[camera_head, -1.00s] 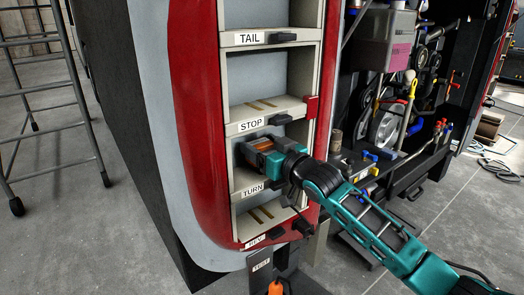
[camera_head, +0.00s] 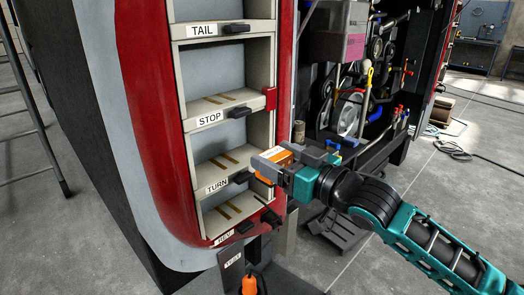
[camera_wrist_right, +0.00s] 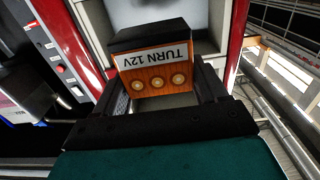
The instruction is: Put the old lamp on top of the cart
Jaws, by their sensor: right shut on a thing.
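The old lamp, an orange block with a dark back, is held in my right gripper (camera_head: 276,166), which is shut on it. In the head view the orange of the lamp (camera_head: 279,155) shows between the grey fingers, in front of the rack's right edge. The right wrist view shows the lamp (camera_wrist_right: 155,79) between the fingers, with an upside-down "TURN 12V" label and several round contacts. The TURN bay (camera_head: 222,164) is empty, with two slots in its floor. I cannot make out the cart for certain. My left gripper is not in view.
The rack's TAIL, STOP and REV bays (camera_head: 232,208) stand in the red and grey coach corner (camera_head: 155,130). An open engine bay (camera_head: 350,110) with hoses is at right. A TEST stand (camera_head: 232,268) with an orange-handled tool is below.

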